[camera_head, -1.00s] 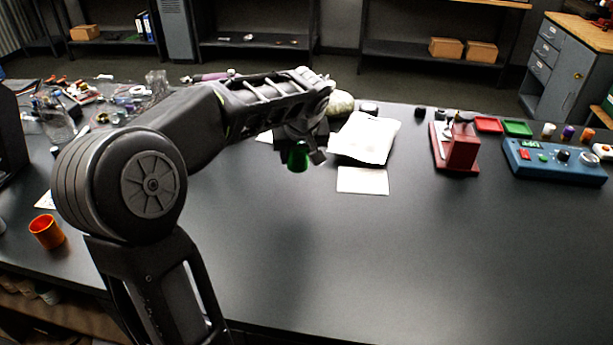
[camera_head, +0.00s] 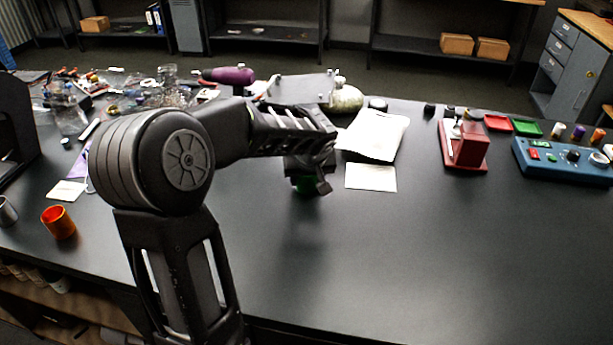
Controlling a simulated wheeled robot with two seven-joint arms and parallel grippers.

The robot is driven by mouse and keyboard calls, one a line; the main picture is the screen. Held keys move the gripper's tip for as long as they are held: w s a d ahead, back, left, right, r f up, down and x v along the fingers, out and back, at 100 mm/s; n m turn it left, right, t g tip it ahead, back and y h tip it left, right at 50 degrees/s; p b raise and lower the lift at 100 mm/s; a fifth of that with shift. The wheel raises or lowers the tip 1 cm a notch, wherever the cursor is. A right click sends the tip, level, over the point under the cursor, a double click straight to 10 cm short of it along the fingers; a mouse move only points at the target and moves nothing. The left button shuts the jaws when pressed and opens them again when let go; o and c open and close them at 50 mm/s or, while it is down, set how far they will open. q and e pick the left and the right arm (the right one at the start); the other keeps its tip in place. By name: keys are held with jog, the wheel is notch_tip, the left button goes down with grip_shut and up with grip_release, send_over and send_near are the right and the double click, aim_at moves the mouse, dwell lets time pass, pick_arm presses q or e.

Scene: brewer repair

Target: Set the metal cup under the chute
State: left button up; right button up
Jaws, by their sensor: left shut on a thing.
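A grey metal cup (camera_head: 6,211) stands at the far left edge of the table, partly cut off by the picture's edge. My left gripper (camera_head: 314,187) is over the middle of the table, left of the white sheet, far from the metal cup. I cannot tell for sure which thing is the chute. A red device (camera_head: 469,147) on a red base stands at the back right. My right gripper is not in view.
An orange cup (camera_head: 59,222) stands near the metal cup. A white packet (camera_head: 374,134) and sheet (camera_head: 371,177) lie mid-table. A blue control box (camera_head: 565,160) is at the right. The front middle is clear.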

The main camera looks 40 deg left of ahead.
pick_arm(q)
jog(key=shift+f+b, duration=0.15)
jog(key=shift+b, duration=0.15)
jog(key=o, duration=1.4)
jog(key=shift+r+p, duration=0.35)
jog(key=shift+p, duration=0.1)
jog(key=shift+s+d+r, duration=0.15)
jog(key=shift+r, duration=0.1)
jog(key=b+v, duration=0.1)
jog(key=v, duration=1)
jog(key=shift+d, duration=0.1)
jog(key=shift+o, duration=0.3)
jog(key=shift+b, duration=0.3)
